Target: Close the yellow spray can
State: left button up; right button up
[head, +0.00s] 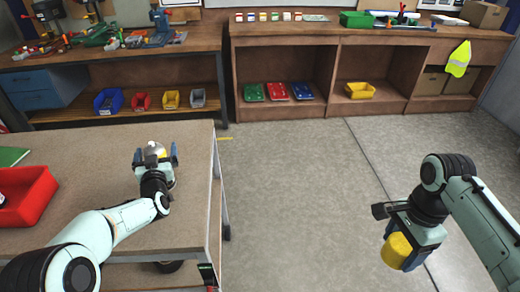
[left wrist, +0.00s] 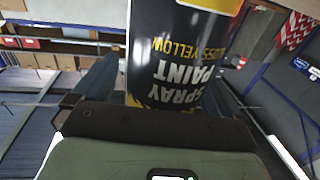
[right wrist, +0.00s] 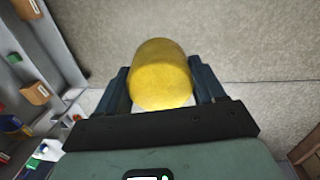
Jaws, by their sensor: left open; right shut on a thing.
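The black and yellow spray can (left wrist: 178,55), with "SPRAY PAINT" on its label, fills the middle of the left wrist view. In the head view its pale and yellow top (head: 157,148) shows at my left gripper (head: 156,154) above the worktable. That gripper is open, with its fingers on either side of the can; whether they touch it is unclear. My right gripper (head: 402,252) is shut on a yellow cap (right wrist: 160,75), held over open floor to the right of the table. The cap also shows in the head view (head: 396,250).
A red bin (head: 28,200) and a green item (head: 12,156) are on the worktable's left side. The worktable's right edge (head: 216,190) lies between my grippers. Workbenches with coloured bins (head: 140,101) stand at the back. The floor (head: 290,200) between is clear.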

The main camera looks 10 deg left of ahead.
pick_arm(q)
jog(key=shift+w+a, duration=0.15)
jog(key=shift+w, duration=0.1)
pick_arm(e)
jog(key=shift+r, duration=0.1)
pick_arm(q)
jog(key=shift+s, duration=0.15)
pick_arm(e)
jog(key=shift+s, duration=0.1)
pick_arm(q)
jog(key=shift+c, duration=0.3)
jog(key=c, duration=1.3)
jog(key=shift+r, duration=0.1)
